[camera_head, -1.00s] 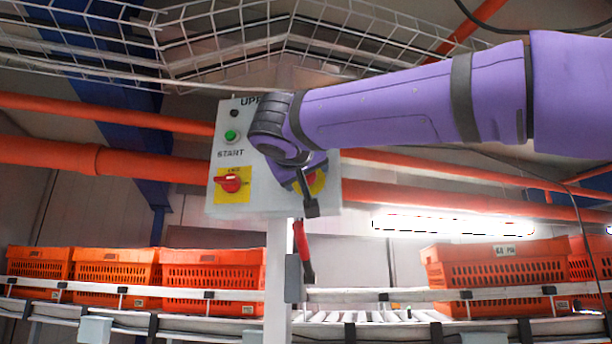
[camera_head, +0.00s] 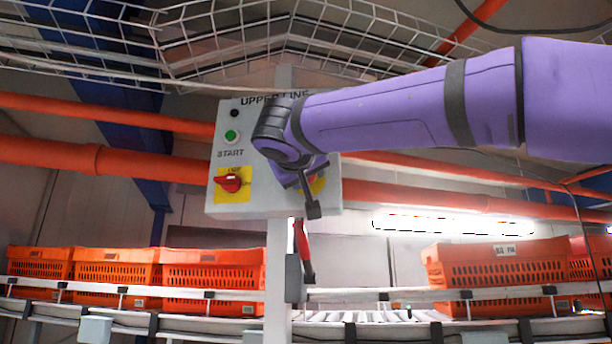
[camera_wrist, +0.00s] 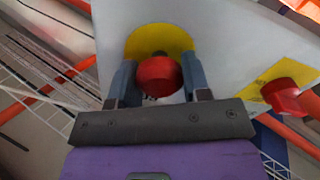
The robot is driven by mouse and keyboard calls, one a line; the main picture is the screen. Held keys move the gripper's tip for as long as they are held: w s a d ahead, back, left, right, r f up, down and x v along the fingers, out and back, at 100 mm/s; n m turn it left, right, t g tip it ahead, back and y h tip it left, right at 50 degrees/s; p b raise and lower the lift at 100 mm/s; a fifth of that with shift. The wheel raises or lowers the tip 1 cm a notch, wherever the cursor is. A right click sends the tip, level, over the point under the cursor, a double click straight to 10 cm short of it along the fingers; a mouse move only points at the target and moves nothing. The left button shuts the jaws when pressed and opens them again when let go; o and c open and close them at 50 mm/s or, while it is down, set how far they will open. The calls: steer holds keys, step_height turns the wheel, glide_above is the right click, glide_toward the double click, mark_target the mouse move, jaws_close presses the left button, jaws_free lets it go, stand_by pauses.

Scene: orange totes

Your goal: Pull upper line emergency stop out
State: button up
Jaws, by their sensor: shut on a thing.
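A white control box (camera_head: 240,197) labelled UPPER LINE hangs on a post in the head view. The emergency stop is a red mushroom button (camera_wrist: 158,76) on a round yellow plate (camera_wrist: 160,40) in the wrist view. In the head view my wrist mostly covers it, and only part of the yellow plate (camera_head: 319,184) shows. My gripper (camera_wrist: 155,82) is at the box face, its two fingers on either side of the red button, shut on it. How firmly the fingertips meet the button's edge is hard to see.
A red rotary switch (camera_head: 229,183) on a yellow square and a green START button (camera_head: 232,136) sit left of my gripper. A wire mesh tray (camera_head: 215,45) runs above. Orange totes (camera_head: 213,270) stand on the conveyor below.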

steer(key=shift+s+a+f, duration=0.1)
steer(key=shift+s+a, duration=0.05)
steer(key=shift+s, duration=0.2)
steer(key=o, duration=1.3)
steer(key=shift+s, duration=0.15)
steer(key=v, duration=1)
steer(key=shift+s, duration=0.4)
